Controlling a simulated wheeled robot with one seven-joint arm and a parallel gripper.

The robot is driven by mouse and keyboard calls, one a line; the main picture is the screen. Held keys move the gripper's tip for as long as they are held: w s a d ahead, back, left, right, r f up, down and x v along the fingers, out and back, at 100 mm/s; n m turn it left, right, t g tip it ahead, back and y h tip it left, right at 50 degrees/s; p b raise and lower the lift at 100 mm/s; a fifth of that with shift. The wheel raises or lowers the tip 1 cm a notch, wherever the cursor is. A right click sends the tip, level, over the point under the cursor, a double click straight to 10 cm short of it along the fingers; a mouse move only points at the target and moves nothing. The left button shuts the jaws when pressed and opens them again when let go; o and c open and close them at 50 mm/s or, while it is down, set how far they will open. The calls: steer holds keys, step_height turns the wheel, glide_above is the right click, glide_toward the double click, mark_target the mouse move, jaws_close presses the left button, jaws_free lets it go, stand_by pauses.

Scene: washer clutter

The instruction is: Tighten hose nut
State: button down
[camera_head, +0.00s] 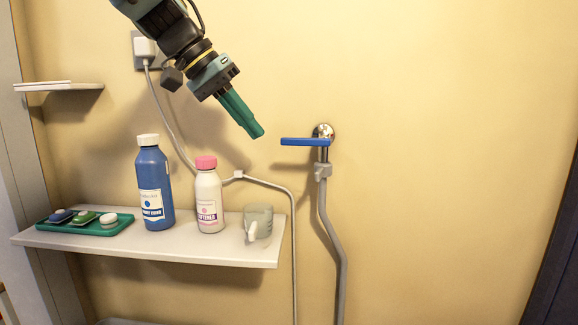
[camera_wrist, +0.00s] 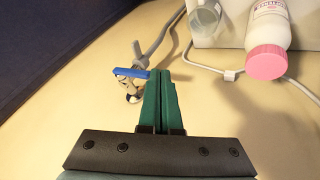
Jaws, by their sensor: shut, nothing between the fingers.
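The hose nut (camera_head: 323,171) is a grey collar just below the tap, at the top of the grey hose (camera_head: 335,240). The tap (camera_head: 323,135) is chrome with a blue lever (camera_head: 304,142) pointing left. My gripper (camera_head: 257,132) is shut and empty, in the air up and left of the nut, apart from the lever. In the wrist view my green fingers (camera_wrist: 161,75) are pressed together. There the blue lever (camera_wrist: 130,73) appears just left of the fingertips, and the nut (camera_wrist: 138,50) shows small beyond it.
A shelf (camera_head: 150,243) at left holds a blue bottle (camera_head: 153,185), a pink-capped bottle (camera_head: 208,200), a clear cup (camera_head: 258,222) and a green tray (camera_head: 85,226) with pods. A grey cable (camera_head: 290,195) runs from the wall outlet (camera_head: 144,48). The wall right of the tap is clear.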

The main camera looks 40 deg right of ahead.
mark_target(320, 171)
stand_by(0.3)
steer(key=s+d+f+p, duration=0.3)
steer(key=s+d+f, duration=0.1)
steer(key=d+f, duration=0.4)
steer(key=shift+s+p, duration=0.35)
steer(key=shift+s, duration=0.05)
steer(key=shift+d, duration=0.1)
